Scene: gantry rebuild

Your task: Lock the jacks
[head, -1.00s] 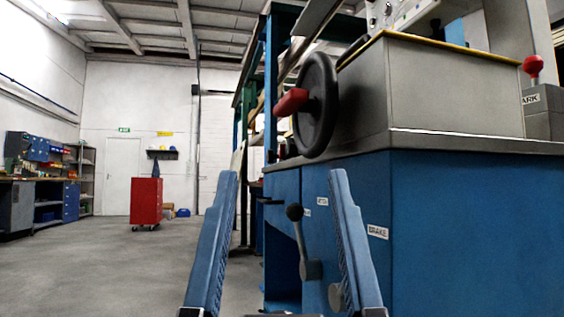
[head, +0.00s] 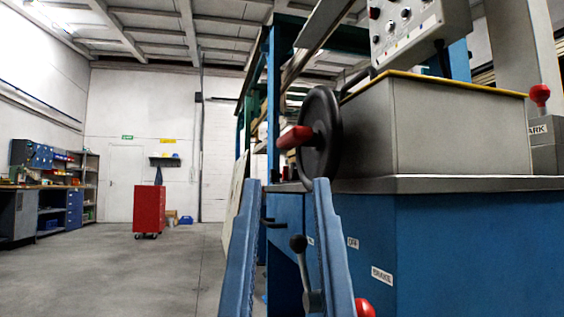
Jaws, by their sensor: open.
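My gripper (head: 286,186) is open and empty. Its two blue fingers point forward and up in the head view, in front of a blue machine cabinet (head: 460,255). Between the fingers shows a lever with a black ball knob (head: 298,243) and a grey arm. I cannot tell how far it lies from the fingers. A red knob (head: 365,307) shows at the bottom, partly cut off and beside the right finger. A label reading BRAKE (head: 382,274) is on the cabinet. Another label (head: 352,243) is too small to read. No part is clearly marked as the jacks.
A black handwheel (head: 321,135) with a red handle (head: 294,138) juts out above the fingers. A red-knobbed lever (head: 540,95) stands at the right, by a label ending in ARK. A control panel (head: 415,28) hangs above. Open floor (head: 130,275) and a red tool cabinet (head: 149,210) lie left.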

